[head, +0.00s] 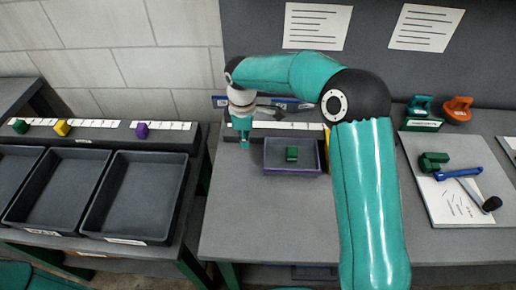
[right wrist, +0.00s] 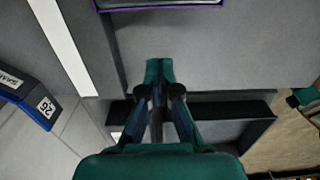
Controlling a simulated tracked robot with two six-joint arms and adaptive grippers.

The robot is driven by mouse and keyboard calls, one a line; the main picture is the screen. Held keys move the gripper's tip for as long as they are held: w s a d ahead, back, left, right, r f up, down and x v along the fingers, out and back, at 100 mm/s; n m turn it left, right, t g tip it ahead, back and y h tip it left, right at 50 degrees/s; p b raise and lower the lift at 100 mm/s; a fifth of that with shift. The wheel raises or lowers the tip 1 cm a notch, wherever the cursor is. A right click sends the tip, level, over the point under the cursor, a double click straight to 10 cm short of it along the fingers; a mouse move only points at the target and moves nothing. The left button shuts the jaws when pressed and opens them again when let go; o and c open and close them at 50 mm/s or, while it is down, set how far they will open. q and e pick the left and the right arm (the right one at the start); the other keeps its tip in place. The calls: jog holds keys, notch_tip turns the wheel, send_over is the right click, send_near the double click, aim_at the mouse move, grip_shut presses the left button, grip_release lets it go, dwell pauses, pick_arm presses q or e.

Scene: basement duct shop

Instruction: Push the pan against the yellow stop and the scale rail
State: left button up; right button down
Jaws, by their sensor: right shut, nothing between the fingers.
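The pan (head: 273,167) is a shallow grey tray with a purple rim on the grey table, with a green block (head: 292,154) inside. Its purple edge (right wrist: 165,8) shows at the top of the right wrist view. The scale rail (head: 285,125) is a white marked strip behind the pan; it also shows in the right wrist view (right wrist: 62,45). The yellow stop (head: 326,145) is a sliver right of the pan, mostly hidden by my right arm. My right gripper (head: 244,144) points down, shut and empty, left of the pan and apart from it (right wrist: 159,66). My left gripper is out of view.
Grey bins (head: 130,200) stand on the left bench, with green, yellow and purple blocks behind them. A board (head: 455,215) with a green block and a blue-handled tool lies right. Green and orange items (head: 458,108) stand behind it. The table front is clear.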

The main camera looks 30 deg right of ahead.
aim_at(260, 160)
jog(key=f, duration=0.3)
jog(key=f+p, duration=0.1)
jog(key=shift+s+d+f, duration=0.15)
jog(key=shift+d+f, duration=0.15)
jog(key=shift+f, duration=0.05)
jog(key=shift+s+d+p, duration=0.3)
jog(key=shift+s+d, duration=0.35)
jog(key=shift+d, duration=0.3)
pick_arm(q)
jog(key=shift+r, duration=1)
pick_arm(e)
jog(key=shift+s+d, duration=0.3)
jog(key=shift+d, duration=0.15)
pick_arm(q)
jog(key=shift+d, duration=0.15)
pick_arm(e)
jog(key=shift+s, duration=0.1)
